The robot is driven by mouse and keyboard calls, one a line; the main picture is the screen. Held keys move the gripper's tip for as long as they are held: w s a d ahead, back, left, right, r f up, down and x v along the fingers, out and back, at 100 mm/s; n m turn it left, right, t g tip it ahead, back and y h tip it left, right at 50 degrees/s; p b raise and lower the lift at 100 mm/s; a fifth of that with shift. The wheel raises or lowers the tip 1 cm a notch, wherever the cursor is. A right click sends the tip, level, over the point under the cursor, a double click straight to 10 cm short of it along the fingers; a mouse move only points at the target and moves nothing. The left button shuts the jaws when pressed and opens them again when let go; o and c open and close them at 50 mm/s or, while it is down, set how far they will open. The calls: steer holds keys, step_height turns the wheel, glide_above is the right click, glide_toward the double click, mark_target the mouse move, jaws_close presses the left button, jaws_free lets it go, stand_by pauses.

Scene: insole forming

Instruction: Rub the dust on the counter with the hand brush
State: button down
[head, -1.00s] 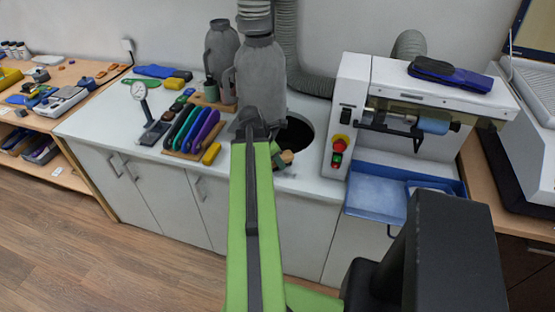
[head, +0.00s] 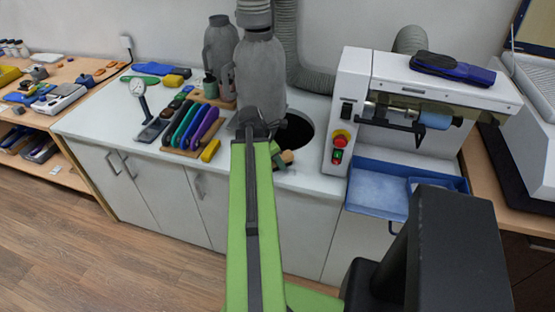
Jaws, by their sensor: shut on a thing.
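The white counter (head: 105,120) runs across the middle of the head view. My gripper (head: 254,126) is at the far end of my green arm, over the front part of the counter beside a round dark opening. Its fingers are mostly hidden by the arm. It is shut on the hand brush (head: 286,158), whose wooden end and a green part show just right of the arm. The brush's bristles are hidden, so I cannot tell whether they touch the counter. I cannot make out the dust; my arm covers part of the counter.
A grinding machine (head: 345,100) with a blue tray (head: 378,192) is at the right. The counter's left end is fairly clear.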

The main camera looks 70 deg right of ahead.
mark_target(291, 152)
steer(key=shift+s+r, duration=0.1)
steer(key=shift+s, duration=0.65)
steer(key=shift+w+d, duration=0.15)
steer(key=shift+d, duration=1.95)
steer(key=shift+s, duration=0.8)
steer(key=shift+s+a+f, duration=0.1)
steer(key=shift+a, duration=0.95)
steer(key=shift+a+f, duration=0.1)
steer(key=shift+a, duration=0.95)
steer(key=shift+s+d, duration=0.1)
steer(key=shift+s, duration=0.7)
steer(key=shift+w+d+r, duration=0.1)
steer(key=shift+d, duration=0.95)
steer(key=shift+w+d+r, duration=0.1)
steer(key=shift+d, duration=0.95)
steer(key=shift+s+f, duration=0.15)
steer(key=shift+s, duration=0.65)
steer(key=shift+s+a, duration=0.1)
steer(key=shift+a, duration=1.95)
steer(key=shift+s, duration=0.8)
steer(key=shift+w+d, duration=0.15)
steer(key=shift+d, duration=2)
